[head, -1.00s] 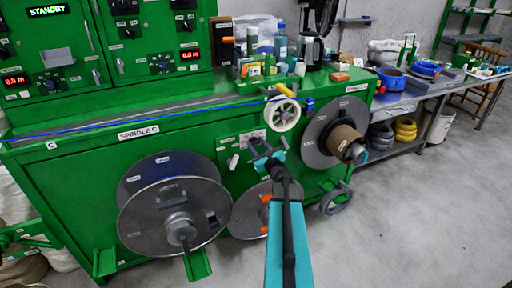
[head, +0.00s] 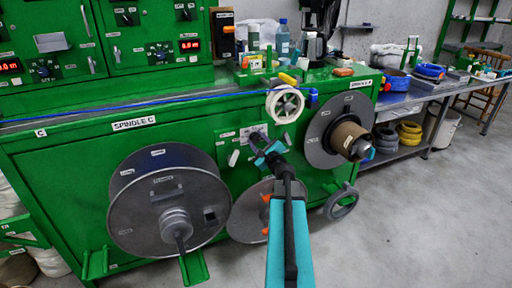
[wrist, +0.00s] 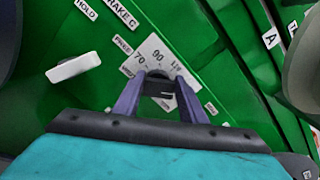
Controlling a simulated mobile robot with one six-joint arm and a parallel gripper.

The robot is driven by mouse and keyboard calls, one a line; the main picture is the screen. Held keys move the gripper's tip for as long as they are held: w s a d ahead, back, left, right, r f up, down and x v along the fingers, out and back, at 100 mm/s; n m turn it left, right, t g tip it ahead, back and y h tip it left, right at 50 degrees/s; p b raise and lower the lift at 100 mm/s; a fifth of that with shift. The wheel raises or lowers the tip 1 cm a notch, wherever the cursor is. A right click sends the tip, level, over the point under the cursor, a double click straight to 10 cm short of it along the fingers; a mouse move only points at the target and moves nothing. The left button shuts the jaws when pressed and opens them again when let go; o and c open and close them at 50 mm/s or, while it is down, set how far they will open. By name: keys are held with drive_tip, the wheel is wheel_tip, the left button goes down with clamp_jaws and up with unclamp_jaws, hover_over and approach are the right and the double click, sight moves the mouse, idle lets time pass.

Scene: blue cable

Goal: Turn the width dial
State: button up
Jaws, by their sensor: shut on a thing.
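The dark width dial (wrist: 160,76) sits on a white scale plate (wrist: 152,52) marked 70, 90 and 110 on the green machine front. In the wrist view my gripper (wrist: 158,86) has one purple finger on each side of the dial and is shut on it. The fingers hide parts of the dial and plate, and I cannot read the exact setting. In the head view my gripper (head: 262,149) reaches the panel right of the large spool, and the plate shows in part behind it.
A white lever (wrist: 72,68) under the BRAKE C label stands left of the dial. A large grey spool (head: 168,205) is at left, and a spool with a brown core (head: 340,135) at right. A white pulley (head: 285,104) and blue cable (head: 110,106) run above.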

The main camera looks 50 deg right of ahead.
drive_tip(key=shift+w+a+f+n+b, duration=0.15)
drive_tip(key=shift+w+a+n+b, duration=0.1)
drive_tip(key=shift+n+b, duration=0.8)
drive_tip(key=shift+b, duration=0.5)
drive_tip(key=o, duration=1.1)
drive_tip(key=shift+c, duration=0.2)
drive_tip(key=shift+s, duration=0.1)
drive_tip(key=shift+s, duration=0.1)
